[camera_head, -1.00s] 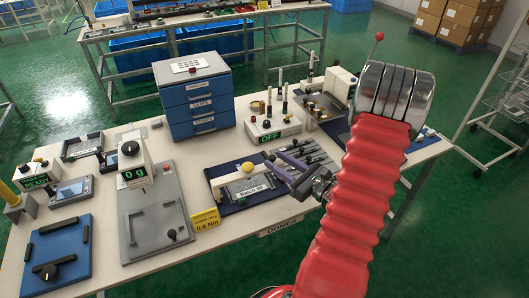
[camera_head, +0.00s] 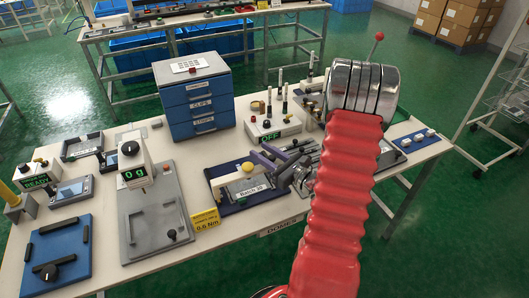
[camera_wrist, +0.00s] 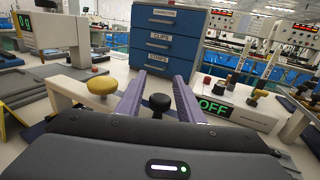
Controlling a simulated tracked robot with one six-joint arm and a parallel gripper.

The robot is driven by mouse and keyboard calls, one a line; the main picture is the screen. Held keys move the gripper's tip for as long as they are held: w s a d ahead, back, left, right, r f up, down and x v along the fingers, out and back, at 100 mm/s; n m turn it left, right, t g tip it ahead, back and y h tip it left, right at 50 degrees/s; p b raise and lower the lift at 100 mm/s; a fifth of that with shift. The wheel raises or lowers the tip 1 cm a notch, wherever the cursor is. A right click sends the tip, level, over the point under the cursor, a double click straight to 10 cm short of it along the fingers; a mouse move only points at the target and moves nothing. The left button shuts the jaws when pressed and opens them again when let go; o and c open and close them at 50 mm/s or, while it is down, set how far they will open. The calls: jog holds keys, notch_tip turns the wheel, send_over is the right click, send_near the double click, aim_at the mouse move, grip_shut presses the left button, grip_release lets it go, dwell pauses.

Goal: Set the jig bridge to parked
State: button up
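The jig (camera_head: 228,193) is a dark blue plate with a pale grey frame, a label and a yellow knob (camera_head: 248,167) on top. I take the pale bar under the knobs in the wrist view (camera_wrist: 70,74) to be its bridge, though I cannot be sure. The yellow knob (camera_wrist: 101,86) is left of my fingers there. My gripper (camera_head: 262,153) is over the jig's right side. In the wrist view its purple fingers (camera_wrist: 158,78) are apart, with a black knob (camera_wrist: 160,102) showing between them. I cannot tell whether they touch it. My gripper body hides the bar's lower part.
A blue drawer unit (camera_head: 195,100) stands behind. A box with a green OFF display (camera_head: 270,138) and upright posts is behind the jig. A scale (camera_head: 133,168) reading 0 g and a yellow torque sign (camera_head: 205,219) are to the left. Dark rails lie to the right.

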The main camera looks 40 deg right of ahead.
grip_shut()
dwell(0.3)
jog(key=w+d, duration=0.3)
jog(key=w, duration=0.7)
jog(key=shift+w+d, duration=0.15)
jog(key=shift+w, duration=0.25)
jog(key=shift+r, duration=0.1)
jog(key=shift+c, duration=0.3)
grip_release()
jog(key=shift+w, duration=0.15)
jog(key=shift+o, duration=0.9)
